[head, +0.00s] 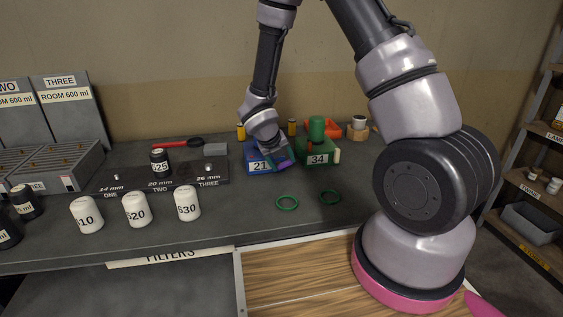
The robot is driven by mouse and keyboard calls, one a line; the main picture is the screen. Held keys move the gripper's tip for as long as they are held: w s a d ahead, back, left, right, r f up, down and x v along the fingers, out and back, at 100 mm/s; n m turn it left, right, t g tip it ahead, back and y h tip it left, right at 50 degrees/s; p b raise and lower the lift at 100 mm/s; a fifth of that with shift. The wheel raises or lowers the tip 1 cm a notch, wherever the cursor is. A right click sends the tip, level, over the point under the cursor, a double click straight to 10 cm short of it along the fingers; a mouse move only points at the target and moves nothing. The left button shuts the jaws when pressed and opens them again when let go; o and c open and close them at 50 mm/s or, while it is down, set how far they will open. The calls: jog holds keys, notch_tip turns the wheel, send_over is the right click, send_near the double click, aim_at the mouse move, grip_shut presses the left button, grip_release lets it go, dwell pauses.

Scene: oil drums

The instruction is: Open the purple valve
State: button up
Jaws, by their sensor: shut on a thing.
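The purple valve (284,163) shows as a small purple piece at the right front of a blue block labelled 21 (260,168), on the dark bench. My gripper (278,150) comes down from above at this block and is shut on the purple valve. My wrist and fingers hide most of the valve and the top of the block, so how far the valve is turned cannot be told.
A green block labelled 34 (317,158) with a green cylinder (317,128) stands close on the right. Two green rings (287,202) lie in front. White canisters (137,210) stand at the left front. A black holder (160,182) sits behind them.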

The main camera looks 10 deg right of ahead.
jog(key=shift+d+f+m+y, duration=0.1)
jog(key=shift+d+m+y, duration=0.2)
jog(key=shift+y, duration=0.7)
jog(key=shift+d+f+m+y, duration=0.1)
jog(key=shift+d+m+y, duration=0.2)
jog(key=shift+y, duration=0.7)
jog(key=o, duration=1.3)
jog(key=shift+d+y, duration=0.1)
jog(key=shift+y, duration=0.2)
